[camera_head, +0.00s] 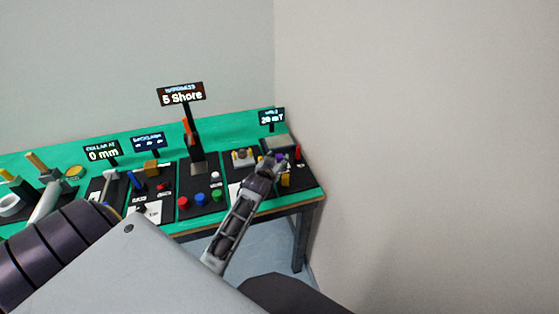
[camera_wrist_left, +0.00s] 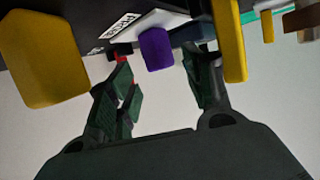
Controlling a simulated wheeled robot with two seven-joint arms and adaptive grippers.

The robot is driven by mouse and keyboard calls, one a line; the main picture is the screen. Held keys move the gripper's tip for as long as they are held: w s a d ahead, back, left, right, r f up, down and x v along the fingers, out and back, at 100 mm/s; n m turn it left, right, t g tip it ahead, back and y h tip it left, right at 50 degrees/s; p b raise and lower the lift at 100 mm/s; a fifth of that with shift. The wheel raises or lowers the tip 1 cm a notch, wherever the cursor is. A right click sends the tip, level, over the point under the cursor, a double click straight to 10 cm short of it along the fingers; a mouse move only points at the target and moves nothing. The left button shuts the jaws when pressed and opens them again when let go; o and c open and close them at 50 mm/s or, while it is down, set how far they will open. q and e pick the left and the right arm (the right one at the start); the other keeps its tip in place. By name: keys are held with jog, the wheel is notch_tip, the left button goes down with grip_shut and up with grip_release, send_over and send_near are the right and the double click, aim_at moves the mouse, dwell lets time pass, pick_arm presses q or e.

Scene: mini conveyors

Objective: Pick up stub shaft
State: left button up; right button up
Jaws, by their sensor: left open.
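My left gripper (camera_head: 277,166) reaches over the right end of the green bench, its fingers at the board there. In the left wrist view the gripper (camera_wrist_left: 163,80) is open, a finger on each side of a short purple block-like piece (camera_wrist_left: 157,49). No grip on it shows. The purple piece also shows small beside the fingertips in the head view (camera_head: 282,157). I cannot tell for certain which piece is the stub shaft. My right gripper is not in view.
Yellow pieces stand close on both sides of the fingers, one at left (camera_wrist_left: 42,58) and one at right (camera_wrist_left: 229,40). The bench (camera_head: 318,191) ends near a bare wall. Several other stations with signs fill it leftward.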

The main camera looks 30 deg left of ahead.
aim_at(279, 157)
pick_arm(q)
jog(key=shift+x, duration=2.25)
jog(key=shift+r, duration=0.15)
grip_shut()
